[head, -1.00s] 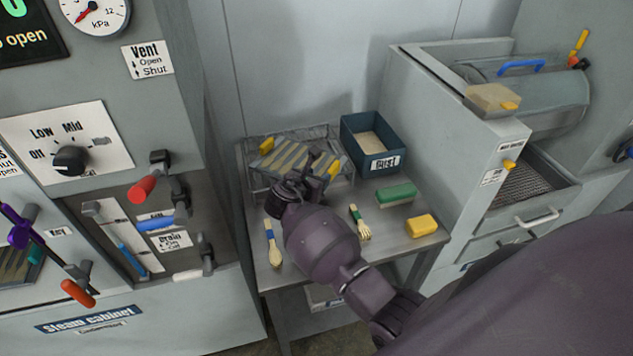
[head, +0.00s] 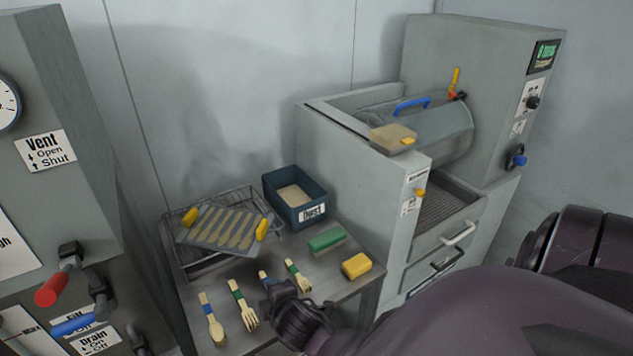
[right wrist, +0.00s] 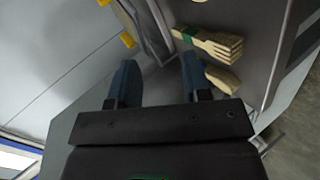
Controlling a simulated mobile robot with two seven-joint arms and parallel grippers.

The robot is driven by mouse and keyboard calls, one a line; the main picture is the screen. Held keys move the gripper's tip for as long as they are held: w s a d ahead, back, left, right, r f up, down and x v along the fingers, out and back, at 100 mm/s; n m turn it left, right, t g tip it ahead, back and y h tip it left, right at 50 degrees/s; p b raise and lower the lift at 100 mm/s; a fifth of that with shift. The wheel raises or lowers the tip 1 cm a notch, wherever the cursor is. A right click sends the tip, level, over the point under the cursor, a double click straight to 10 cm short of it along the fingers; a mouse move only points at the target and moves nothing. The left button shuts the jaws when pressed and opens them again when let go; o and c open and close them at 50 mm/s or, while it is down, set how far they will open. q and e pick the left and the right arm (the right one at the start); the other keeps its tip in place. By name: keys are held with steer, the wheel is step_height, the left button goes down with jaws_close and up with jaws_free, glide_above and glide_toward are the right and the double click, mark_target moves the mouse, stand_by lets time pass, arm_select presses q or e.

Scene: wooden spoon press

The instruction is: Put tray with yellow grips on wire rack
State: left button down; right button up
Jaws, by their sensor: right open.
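The tray with yellow grips (head: 225,228) lies on top of the wire rack (head: 183,262) at the back left of the metal table in the head view. It sits somewhat askew, holding several wooden spoons in its slots. One yellow grip is at its left end and one at its right. My right gripper (head: 272,286) is in front of the rack, low over the table, apart from the tray. In the right wrist view its two blue fingers (right wrist: 160,80) are spread with nothing between them. My left gripper is not in view.
A blue-banded spoon (head: 213,322) and green-banded forks (head: 245,308) lie at the table front. A blue dust bin (head: 295,192), green brush (head: 326,239) and yellow block (head: 356,265) stand to the right. The grey press machine (head: 365,190) borders the table's right side.

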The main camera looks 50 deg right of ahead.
steer(key=s+a+f+m+y, duration=0.1)
steer(key=s+f+m, duration=0.2)
steer(key=s+m, duration=0.2)
steer(key=s+a+f+m+y, duration=0.1)
steer(key=s+f+m+y, duration=0.1)
steer(key=s+m, duration=0.4)
steer(key=s+f, duration=0.1)
steer(key=s, duration=0.3)
steer(key=shift+s+f+y, duration=0.25)
steer(key=shift+s+y, duration=0.05)
steer(key=shift+s, duration=0.05)
steer(key=shift+a, duration=0.1)
steer(key=w+f+b, duration=0.1)
steer(key=b, duration=0.2)
steer(key=shift+f, duration=0.35)
